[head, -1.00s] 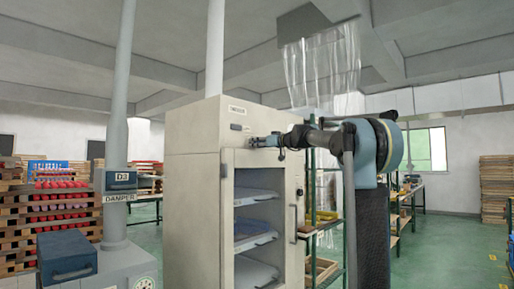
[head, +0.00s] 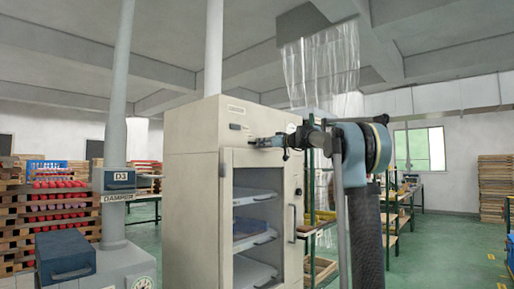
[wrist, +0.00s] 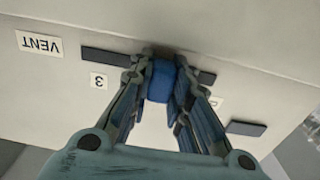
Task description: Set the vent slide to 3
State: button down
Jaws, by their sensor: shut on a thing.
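The vent slide's blue knob (wrist: 160,80) sits on a dark horizontal slot (wrist: 105,57) in the cabinet's pale face. My gripper (wrist: 161,82) is shut on this knob, with a finger on each side. The VENT label (wrist: 39,44) and the "3" label (wrist: 98,81) appear upside down in the wrist view. The knob is to the right of the "3" label there. Another label (wrist: 217,103) is partly hidden behind the right finger. In the head view my gripper (head: 252,143) is at the cabinet's upper front, and the knob is too small to make out.
The beige cabinet (head: 190,190) has a door with several trays (head: 257,198) behind it. Another dark bar (wrist: 245,128) is on the face in the wrist view. Shelves (head: 322,240) stand to the right.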

jog(key=w+d, duration=0.4)
jog(key=w, duration=0.2)
jog(key=shift+d, duration=0.4)
jog(key=shift+r, duration=0.1)
jog(key=c, duration=1.5)
grip_release()
jog(key=shift+w+d, duration=0.1)
jog(key=v, duration=1.2)
